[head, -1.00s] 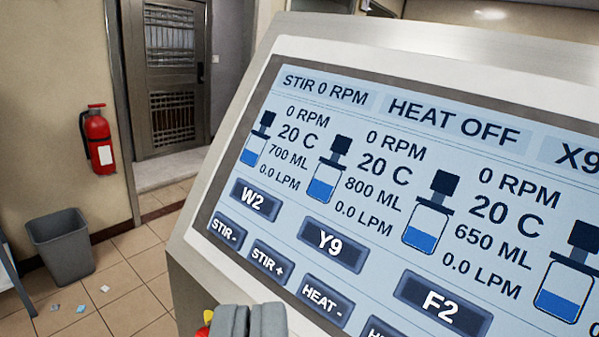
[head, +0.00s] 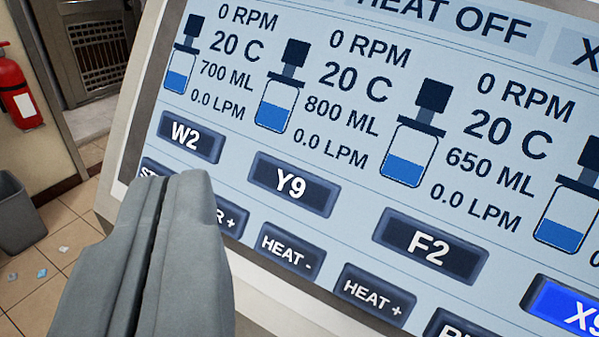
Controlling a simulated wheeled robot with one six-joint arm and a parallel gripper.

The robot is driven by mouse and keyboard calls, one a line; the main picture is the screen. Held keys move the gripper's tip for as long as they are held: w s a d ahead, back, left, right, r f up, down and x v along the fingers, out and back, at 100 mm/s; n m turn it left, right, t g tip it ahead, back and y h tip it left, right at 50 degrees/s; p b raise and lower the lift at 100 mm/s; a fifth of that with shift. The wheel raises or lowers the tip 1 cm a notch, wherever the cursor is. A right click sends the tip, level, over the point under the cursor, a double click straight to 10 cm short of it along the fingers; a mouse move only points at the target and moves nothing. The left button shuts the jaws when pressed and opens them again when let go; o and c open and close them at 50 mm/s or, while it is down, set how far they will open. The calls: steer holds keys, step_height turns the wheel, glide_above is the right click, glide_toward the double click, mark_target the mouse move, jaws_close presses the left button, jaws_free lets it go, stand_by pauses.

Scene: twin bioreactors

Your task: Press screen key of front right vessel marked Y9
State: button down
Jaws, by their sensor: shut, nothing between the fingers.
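The Y9 key (head: 291,186) is a dark rectangular key on the tilted touch screen (head: 420,110), between the W2 key (head: 190,137) and the F2 key (head: 430,246). It is fully in view and dark, like W2 and F2. My gripper (head: 185,185) is shut and empty, at the lower left in front of the screen. Its tips appear left of Y9 and just below W2, and cover part of the STIR keys. I cannot tell how far the tips are from the glass.
An X9 key (head: 570,308) is lit bright blue at the lower right. The HEAT - key (head: 287,246) and HEAT + key (head: 370,298) lie below Y9. A red extinguisher (head: 18,90) and a grey bin (head: 18,215) are at the far left, with small litter on the floor.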

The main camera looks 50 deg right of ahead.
mark_target(270, 165)
steer(key=w+d+f, duration=0.2)
steer(key=d+f, duration=0.1)
steer(key=d, duration=0.2)
steer(key=shift+d+f, duration=0.15)
steer(key=shift+d, duration=0.05)
stand_by(2.1)
steer(key=shift+d+f, duration=0.15)
steer(key=shift+d, duration=0.1)
steer(key=shift+w+d+f, duration=0.15)
steer(key=shift+d+f, duration=0.05)
steer(key=shift+d, duration=0.1)
stand_by(0.9)
steer(key=shift+a, duration=0.15)
steer(key=shift+s+a+r, duration=0.25)
steer(key=shift+a+r, duration=0.15)
steer(key=shift+a, duration=0.15)
steer(key=shift+a+r, duration=0.1)
stand_by(0.4)
steer(key=shift+s+a+r, duration=0.25)
steer(key=shift+a+r, duration=0.15)
steer(key=shift+a, duration=0.25)
steer(key=shift+s+a+r, duration=0.25)
steer(key=shift+a+r, duration=0.15)
steer(key=shift+a, duration=0.2)
steer(key=shift+s+a+r, duration=0.25)
steer(key=shift+a+r, duration=0.15)
steer(key=shift+a, duration=0.25)
steer(key=shift+a, duration=0.1)
